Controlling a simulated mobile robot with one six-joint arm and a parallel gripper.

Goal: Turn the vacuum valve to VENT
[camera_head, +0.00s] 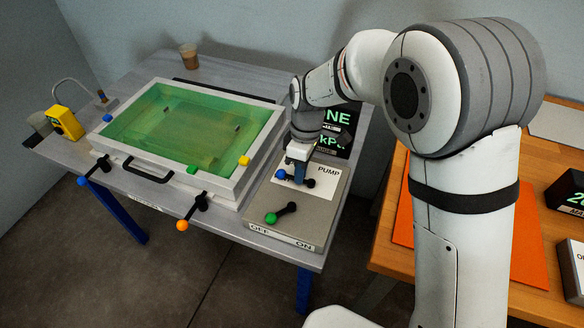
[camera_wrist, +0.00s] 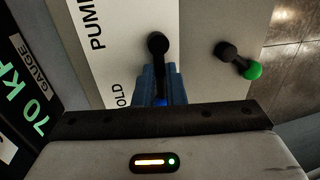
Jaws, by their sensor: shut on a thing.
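The vacuum valve has a black hub (camera_wrist: 158,43) and a lever ending in a blue knob (camera_wrist: 160,102). In the head view the blue knob (camera_head: 281,174) points left of the hub (camera_head: 310,183). My gripper (camera_head: 298,178) reaches down over the pump panel (camera_head: 328,205) and is shut on the valve lever. In the wrist view my gripper's blue fingers (camera_wrist: 160,85) enclose the lever's knob end. The letters "OLD" show beside the lever; I cannot read a VENT label.
A green-knobbed lever (camera_head: 281,213) stands near the panel's OFF/ON edge. A gauge (camera_wrist: 28,85) reads 70 kP, partly cut off. The green resin bath (camera_head: 262,130) lies left, with an orange-knobbed lever (camera_head: 190,215) in front. An orange mat (camera_head: 530,255) lies on the wooden table right.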

